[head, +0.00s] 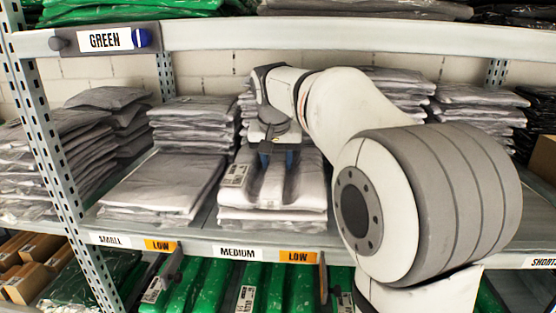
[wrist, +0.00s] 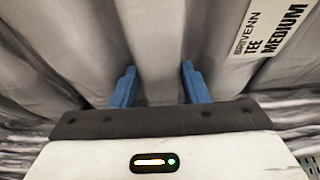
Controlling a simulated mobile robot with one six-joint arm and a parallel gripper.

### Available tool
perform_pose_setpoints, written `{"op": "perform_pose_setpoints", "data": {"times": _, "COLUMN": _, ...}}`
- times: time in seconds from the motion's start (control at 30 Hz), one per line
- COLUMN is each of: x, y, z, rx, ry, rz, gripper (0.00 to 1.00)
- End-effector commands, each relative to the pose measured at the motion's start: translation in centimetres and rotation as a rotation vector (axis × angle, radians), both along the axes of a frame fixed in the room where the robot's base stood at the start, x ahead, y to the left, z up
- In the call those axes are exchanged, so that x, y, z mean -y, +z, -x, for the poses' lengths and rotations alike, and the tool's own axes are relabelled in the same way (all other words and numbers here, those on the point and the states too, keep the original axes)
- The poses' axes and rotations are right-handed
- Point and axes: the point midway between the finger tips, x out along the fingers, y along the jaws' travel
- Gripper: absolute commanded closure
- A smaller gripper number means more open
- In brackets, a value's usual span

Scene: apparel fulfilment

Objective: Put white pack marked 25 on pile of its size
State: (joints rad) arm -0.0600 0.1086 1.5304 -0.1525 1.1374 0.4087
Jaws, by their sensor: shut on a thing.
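My gripper (head: 277,160) is over the front pile in the MEDIUM section of the shelf. Its blue fingers, also seen in the wrist view (wrist: 158,82), are shut on a ridge of a pale grey-white pack (head: 308,183). In the wrist view the pack (wrist: 158,40) fills most of the picture, and its label reads TEE MEDIUM. No number 25 can be read. The pack lies at the top of the medium pile (head: 272,216); I cannot tell whether it is lifted clear. The pile in the SMALL section (head: 160,185) stands to the left.
Grey piles stand behind (head: 195,110) and at the far left (head: 50,150). Green packs (head: 205,285) lie below. SMALL and MEDIUM labels mark the shelf edge (head: 195,240), with orange LOW tags.

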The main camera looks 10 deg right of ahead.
Motion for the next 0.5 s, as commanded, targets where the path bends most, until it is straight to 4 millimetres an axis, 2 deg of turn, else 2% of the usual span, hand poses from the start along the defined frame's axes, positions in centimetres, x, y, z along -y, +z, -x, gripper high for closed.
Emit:
{"op": "perform_pose_setpoints", "data": {"times": 0.17, "x": 0.02, "y": -0.42, "z": 0.0, "rx": 0.0, "ry": 0.0, "rz": 0.0, "gripper": 0.93}}
{"op": "perform_pose_setpoints", "data": {"times": 0.2, "x": 0.02, "y": -0.31, "z": 0.0, "rx": 0.0, "ry": -0.001, "rz": 0.0, "gripper": 0.55}}
{"op": "perform_pose_setpoints", "data": {"times": 0.43, "x": 0.05, "y": -0.3, "z": 0.0, "rx": -0.001, "ry": -0.001, "rz": 0.0, "gripper": 0.37}}
{"op": "perform_pose_setpoints", "data": {"times": 0.5, "x": 0.06, "y": -0.3, "z": 0.0, "rx": -0.001, "ry": -0.001, "rz": 0.0, "gripper": 0.37}}
